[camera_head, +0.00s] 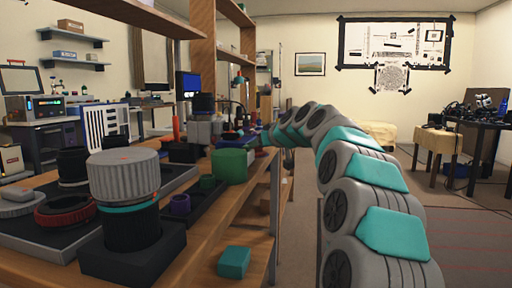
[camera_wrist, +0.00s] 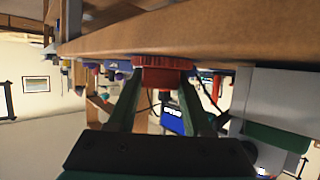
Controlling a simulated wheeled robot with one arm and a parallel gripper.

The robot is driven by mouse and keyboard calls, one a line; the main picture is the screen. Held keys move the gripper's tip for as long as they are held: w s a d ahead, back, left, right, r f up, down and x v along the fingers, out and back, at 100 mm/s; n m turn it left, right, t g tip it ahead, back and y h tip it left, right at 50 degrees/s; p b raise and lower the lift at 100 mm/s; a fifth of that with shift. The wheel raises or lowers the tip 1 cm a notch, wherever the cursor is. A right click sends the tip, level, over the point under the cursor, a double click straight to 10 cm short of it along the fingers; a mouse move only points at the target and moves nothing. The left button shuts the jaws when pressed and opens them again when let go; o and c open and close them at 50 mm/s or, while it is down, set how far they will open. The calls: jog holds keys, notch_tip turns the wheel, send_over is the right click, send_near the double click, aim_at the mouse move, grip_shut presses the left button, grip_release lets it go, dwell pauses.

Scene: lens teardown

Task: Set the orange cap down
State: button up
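An orange-red cap (camera_wrist: 162,74) is between the two fingertips of my gripper (camera_wrist: 160,88) in the wrist view. The fingers appear shut on its sides. That view looks upside down, with the wooden bench top (camera_wrist: 190,33) along the upper part. The cap's far side meets the bench surface in the picture; I cannot tell if it touches or hovers just above. In the head view my arm reaches to the far part of the bench (camera_head: 235,205). My gripper is small there, and the cap cannot be made out.
A green cylinder (camera_head: 230,165) stands near my arm on the bench's right side. A grey-topped lens barrel (camera_head: 130,195), a red-rimmed ring (camera_head: 66,209) and a teal block (camera_head: 234,262) are nearer. A grey box (camera_wrist: 275,100) stands beside the gripper in the wrist view.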

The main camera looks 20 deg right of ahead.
jog(key=o, duration=0.4)
jog(key=shift+o, duration=0.2)
jog(key=shift+r+p, duration=0.25)
jog(key=shift+p, duration=0.05)
jog(key=v, duration=1.2)
